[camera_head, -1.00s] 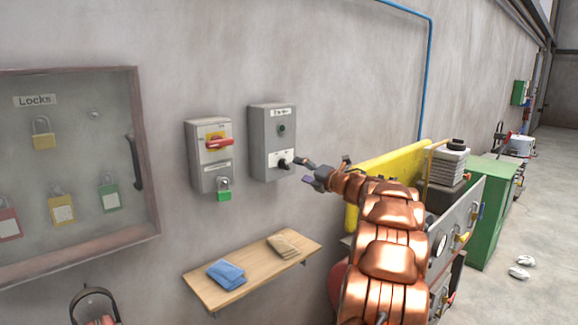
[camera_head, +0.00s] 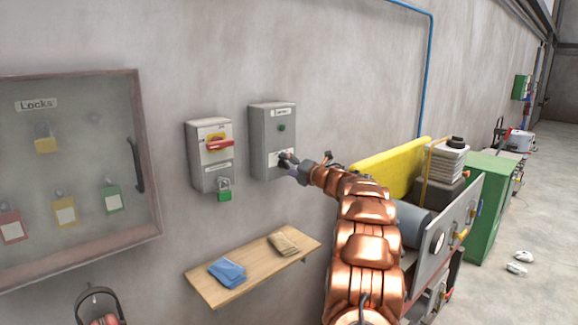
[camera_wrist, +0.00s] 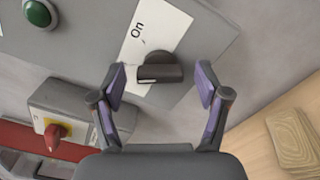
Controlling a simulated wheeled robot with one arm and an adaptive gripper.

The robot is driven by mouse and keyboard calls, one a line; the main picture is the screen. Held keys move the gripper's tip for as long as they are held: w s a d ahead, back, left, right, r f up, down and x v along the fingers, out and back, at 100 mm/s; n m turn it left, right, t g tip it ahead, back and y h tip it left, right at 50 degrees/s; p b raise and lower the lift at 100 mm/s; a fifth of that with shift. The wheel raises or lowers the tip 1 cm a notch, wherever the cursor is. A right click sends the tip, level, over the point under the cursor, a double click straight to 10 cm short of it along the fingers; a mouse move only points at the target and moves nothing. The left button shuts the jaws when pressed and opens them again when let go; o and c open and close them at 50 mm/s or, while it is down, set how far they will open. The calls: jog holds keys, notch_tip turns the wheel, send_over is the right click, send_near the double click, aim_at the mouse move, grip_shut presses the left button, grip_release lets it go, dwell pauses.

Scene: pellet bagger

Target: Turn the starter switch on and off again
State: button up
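The starter box (camera_head: 266,145) is a grey box on the wall with a green button or lamp (camera_head: 282,128) above its switch. In the wrist view the black starter switch knob (camera_wrist: 160,70) sits on a white plate marked "On" (camera_wrist: 150,35). My gripper (camera_wrist: 161,88) is open, with its purple-padded fingers on either side of the knob and a visible gap to each side. I cannot tell how deep the fingertips reach.
Left of the starter box is an isolator box (camera_head: 209,160) with a red handle (camera_head: 220,143) and a green padlock (camera_head: 224,195). A wooden shelf (camera_head: 215,290) with cloths is below. A locks cabinet (camera_head: 145,215) hangs at left, and a yellow guard (camera_head: 390,168) stands right.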

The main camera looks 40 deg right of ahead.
jog(key=c, duration=1.1)
jog(key=shift+m+p, duration=0.3)
jog(key=shift+m, duration=0.1)
jog(key=m+p, duration=0.8)
jog(key=m, duration=0.3)
jog(key=shift+f, duration=0.1)
